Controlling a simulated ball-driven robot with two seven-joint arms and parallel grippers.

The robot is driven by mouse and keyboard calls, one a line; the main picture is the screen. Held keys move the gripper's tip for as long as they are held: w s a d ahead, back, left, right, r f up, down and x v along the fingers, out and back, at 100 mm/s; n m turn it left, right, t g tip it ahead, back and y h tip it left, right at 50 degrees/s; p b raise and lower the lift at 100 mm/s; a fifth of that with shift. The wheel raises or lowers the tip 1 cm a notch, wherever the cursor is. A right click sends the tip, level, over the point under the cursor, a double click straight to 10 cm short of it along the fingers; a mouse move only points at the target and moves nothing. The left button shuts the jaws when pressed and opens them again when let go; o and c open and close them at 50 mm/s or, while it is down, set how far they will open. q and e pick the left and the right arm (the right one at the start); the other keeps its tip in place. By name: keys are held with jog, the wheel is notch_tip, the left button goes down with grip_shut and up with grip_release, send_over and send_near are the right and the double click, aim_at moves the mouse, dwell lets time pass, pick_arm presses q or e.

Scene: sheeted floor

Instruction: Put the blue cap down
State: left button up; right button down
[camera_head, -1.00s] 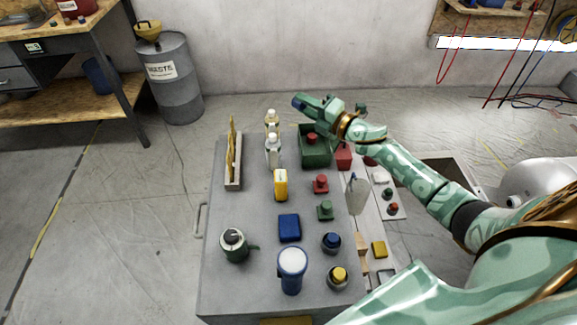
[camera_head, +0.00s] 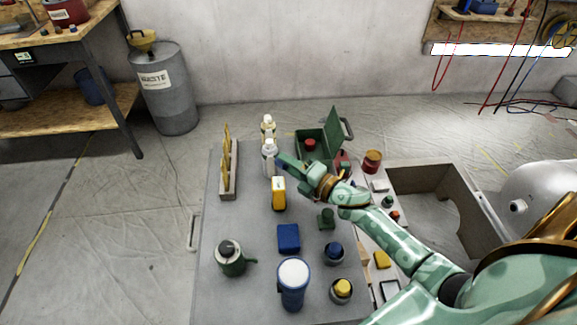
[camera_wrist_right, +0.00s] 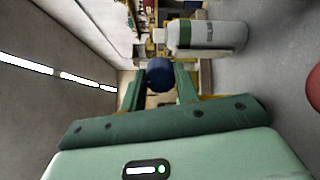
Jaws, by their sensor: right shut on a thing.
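The blue cap (camera_wrist_right: 160,74) is between the fingers of my right gripper (camera_wrist_right: 160,88) in the right wrist view. In the head view my right gripper (camera_head: 284,161) is over the grey table (camera_head: 225,290), its tips beside the white bottle (camera_head: 269,163). The cap is mostly hidden there. The bottle also shows in the right wrist view (camera_wrist_right: 208,36), just past the cap. I cannot tell whether they touch. My left gripper is not in view.

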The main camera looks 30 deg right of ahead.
jog(key=shift+r, duration=0.2)
jog(key=shift+f+b, duration=0.5)
jog(key=shift+f, duration=0.15)
jog(key=c, duration=1)
grip_release()
jog(key=shift+c, duration=0.2)
jog(key=r+p+v, duration=0.1)
jog(key=p+v, duration=0.1)
jog(key=v, duration=1)
jog(key=shift+r, duration=0.15)
